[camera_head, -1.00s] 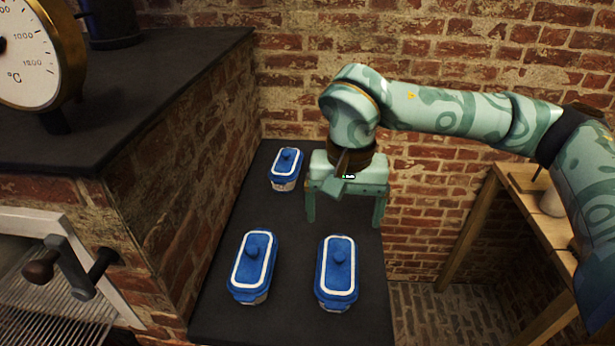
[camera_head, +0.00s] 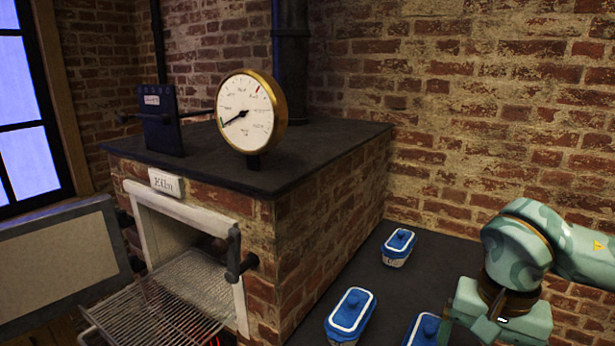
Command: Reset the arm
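My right arm comes in from the right edge. Its green gripper (camera_head: 492,336) is at the lower right, with its fingers spread and nothing seen between them; the fingertips are partly cut off by the bottom edge. Three jars with blue, white-rimmed lids stand on the dark counter. The far jar (camera_head: 398,246) is apart from the gripper, to its upper left. The near left jar (camera_head: 350,314) is cut off at the bottom. The near right jar (camera_head: 423,331) is beside the gripper and partly cut off; I cannot tell whether they touch. My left gripper is not in view.
A brick kiln (camera_head: 310,240) with a dark top stands left of the dark counter (camera_head: 350,270). A round gold-rimmed gauge (camera_head: 247,112) sits on it. The kiln's front is open, with a wire rack (camera_head: 165,305) sticking out. A brick wall closes off the back.

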